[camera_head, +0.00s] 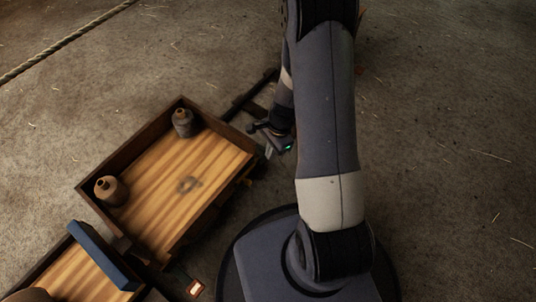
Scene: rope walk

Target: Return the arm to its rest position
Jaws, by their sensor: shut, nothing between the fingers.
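My arm rises from its round base at the bottom and crosses the middle of the camera_head view, bent over at the top. My gripper (268,150) hangs beyond the right edge of a wooden tray (128,147), left of my upper arm link. It is small and dark in this view; its fingers are shut with nothing held. Part of the wrist is hidden behind the arm link.
Two brown jugs (110,190) (183,122) stand in the tray, near its left and far corners. A second tray (62,282) with a blue bar (103,255) lies at lower left. A rope (65,40) crosses the floor at upper left. The floor on the right is clear.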

